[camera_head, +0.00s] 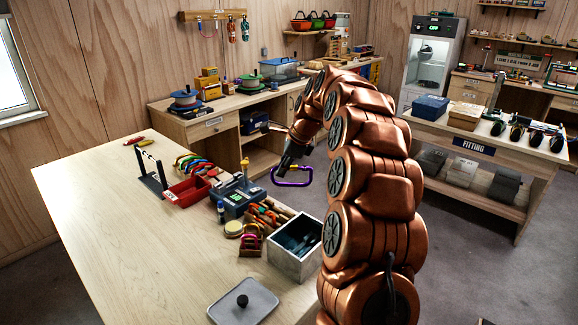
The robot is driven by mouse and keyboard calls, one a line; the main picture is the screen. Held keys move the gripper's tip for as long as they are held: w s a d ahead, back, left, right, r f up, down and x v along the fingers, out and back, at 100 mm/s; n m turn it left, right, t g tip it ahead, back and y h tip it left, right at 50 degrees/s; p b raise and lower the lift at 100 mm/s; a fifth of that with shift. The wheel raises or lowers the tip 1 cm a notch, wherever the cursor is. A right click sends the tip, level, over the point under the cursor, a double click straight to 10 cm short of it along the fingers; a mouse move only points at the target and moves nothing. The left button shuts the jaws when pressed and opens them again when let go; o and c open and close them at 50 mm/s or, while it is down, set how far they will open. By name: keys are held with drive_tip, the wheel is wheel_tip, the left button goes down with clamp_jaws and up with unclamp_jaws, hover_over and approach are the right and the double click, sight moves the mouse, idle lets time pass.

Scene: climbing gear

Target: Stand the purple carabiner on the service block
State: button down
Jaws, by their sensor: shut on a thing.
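The purple carabiner (293,184) hangs in the air from the tip of my gripper (283,167), beyond the right edge of the wooden bench. My gripper is shut on its left upper part. The carabiner's long side looks roughly level. The fingertips are small and dark, so the exact grip is hard to see. I cannot tell for sure which thing is the service block. A blue-grey device with a green display (236,198) and a wooden rack with several coloured carabiners (250,240) stand on the bench, below and left of my gripper.
A red tray (187,192), a row of coloured carabiners (195,165) and a black stand (150,180) are on the bench. The bench's left part is clear. My arm hides the middle background.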

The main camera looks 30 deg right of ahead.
drive_tip(key=w+f+m+h+b, duration=0.2)
drive_tip(key=w+f+m+h, duration=0.1)
drive_tip(key=w+f+m, duration=0.4)
drive_tip(key=shift+w+d+f+m+t, duration=0.4)
drive_tip(key=shift+w+f, duration=1.15)
drive_tip(key=shift+f, duration=1.2)
drive_tip(key=shift+b, duration=0.3)
drive_tip(key=shift+f, duration=0.7)
drive_tip(key=shift+b, duration=0.3)
drive_tip(key=shift+f+b, duration=0.4)
drive_tip(key=shift+f, duration=0.8)
drive_tip(key=shift+f, duration=0.55)
drive_tip(key=c, duration=1.2)
unclamp_jaws()
